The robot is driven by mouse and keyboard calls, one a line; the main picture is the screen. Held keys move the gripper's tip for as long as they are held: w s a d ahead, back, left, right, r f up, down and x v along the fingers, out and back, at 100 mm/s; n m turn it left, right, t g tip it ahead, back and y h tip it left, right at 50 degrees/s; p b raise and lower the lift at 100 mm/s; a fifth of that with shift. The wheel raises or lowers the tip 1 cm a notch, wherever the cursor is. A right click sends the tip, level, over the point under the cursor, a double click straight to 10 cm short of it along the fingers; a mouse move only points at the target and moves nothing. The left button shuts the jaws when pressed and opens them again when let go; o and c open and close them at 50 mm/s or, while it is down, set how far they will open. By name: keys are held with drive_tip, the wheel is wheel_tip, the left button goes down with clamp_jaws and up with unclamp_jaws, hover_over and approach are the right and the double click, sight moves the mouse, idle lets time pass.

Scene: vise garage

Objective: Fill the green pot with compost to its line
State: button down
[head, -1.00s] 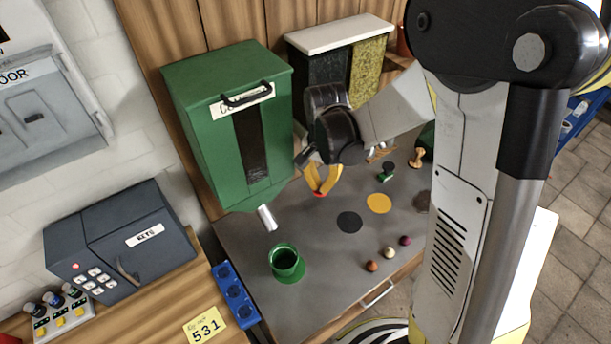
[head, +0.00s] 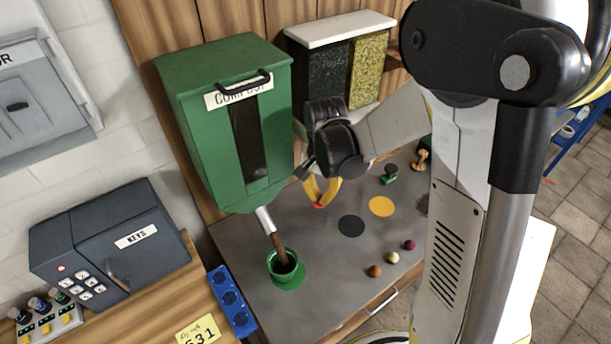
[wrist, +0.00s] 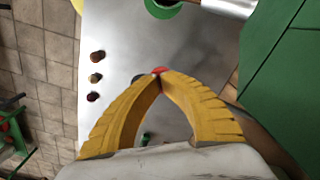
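The green pot (head: 286,268) stands upright on the grey worktop under the metal spout (head: 264,219) of the green compost dispenser (head: 215,130). A brown stream of compost (head: 279,246) runs from the spout into the pot. The pot's inside looks dark; the compost level and line cannot be made out. My gripper (head: 319,204) is right of the spout, low over the worktop. In the wrist view, its yellow fingers (wrist: 160,74) meet at the tips, with a small red piece (wrist: 158,70) there; whether it is held is unclear. The pot's edge (wrist: 163,8) shows at the top.
A black disc (head: 351,226) and a yellow disc (head: 382,206) lie on the worktop, with three small balls (head: 393,257) near its front edge. A second dispenser (head: 340,70) stands behind my arm. A blue socket strip (head: 232,300) and dark key box (head: 115,240) are at left.

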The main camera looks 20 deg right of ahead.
drive_tip(key=shift+s+r, duration=0.1)
drive_tip(key=shift+r+p, duration=2.75)
drive_tip(key=shift+r, duration=1.15)
drive_tip(key=shift+f, duration=0.2)
drive_tip(key=shift+f+b, duration=3.65)
drive_tip(key=shift+f, duration=0.25)
drive_tip(key=shift+r, duration=0.1)
drive_tip(key=shift+r+p, duration=2.8)
drive_tip(key=shift+r, duration=1.15)
